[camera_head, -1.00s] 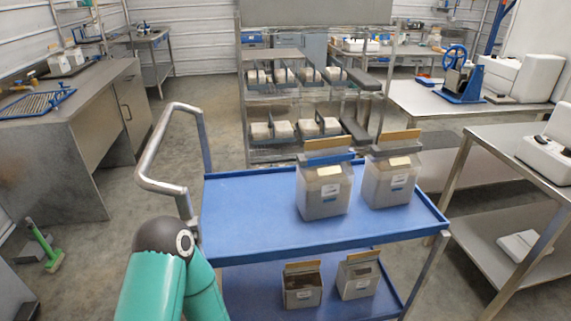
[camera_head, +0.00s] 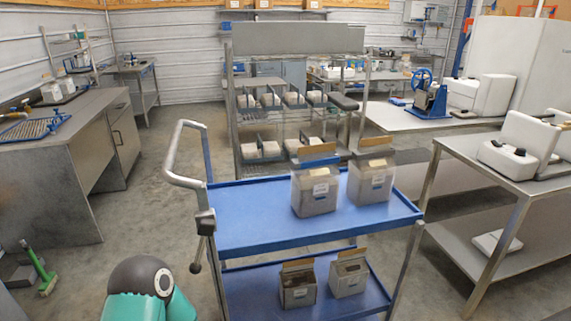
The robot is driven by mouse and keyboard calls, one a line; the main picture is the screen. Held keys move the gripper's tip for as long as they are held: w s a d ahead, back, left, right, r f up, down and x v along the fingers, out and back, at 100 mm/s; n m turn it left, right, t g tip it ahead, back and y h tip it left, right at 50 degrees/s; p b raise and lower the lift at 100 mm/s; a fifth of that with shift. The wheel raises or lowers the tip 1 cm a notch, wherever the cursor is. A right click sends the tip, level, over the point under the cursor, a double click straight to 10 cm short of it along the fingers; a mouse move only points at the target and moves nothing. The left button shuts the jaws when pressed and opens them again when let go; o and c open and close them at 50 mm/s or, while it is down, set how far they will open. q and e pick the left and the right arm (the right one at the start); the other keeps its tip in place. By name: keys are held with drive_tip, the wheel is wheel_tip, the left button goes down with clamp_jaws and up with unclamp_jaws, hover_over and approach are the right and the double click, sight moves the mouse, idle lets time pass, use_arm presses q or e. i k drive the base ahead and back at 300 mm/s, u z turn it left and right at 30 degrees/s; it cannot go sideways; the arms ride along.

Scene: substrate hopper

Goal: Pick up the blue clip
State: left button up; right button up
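A blue clip (camera_head: 318,161) sits across the top of the left one of two bags on the cart's upper shelf. The left bag (camera_head: 314,193) is clear-sided, filled and upright, with a white label and a tan flap above the clip. The right bag (camera_head: 370,184) stands beside it; a greyish strip crosses its top, and I cannot tell its exact type. Neither of my grippers is in view. Only a teal part of one of my arms with a dark joint shows at the bottom left, apart from the cart.
The blue cart (camera_head: 245,222) has a metal handle (camera_head: 178,165) at its left. Two smaller open bags (camera_head: 298,288) stand on its lower shelf. A wire rack (camera_head: 235,125) is behind. A steel table (camera_head: 470,158) stands at right, a bench (camera_head: 75,128) at left.

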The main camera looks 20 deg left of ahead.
sight(296, 165)
drive_tip(key=z, duration=0.15)
drive_tip(key=i, duration=0.95)
drive_tip(key=u, duration=0.2)
drive_tip(key=k, duration=0.95)
drive_tip(key=z, duration=0.15)
drive_tip(key=i, duration=0.6)
drive_tip(key=z, duration=0.05)
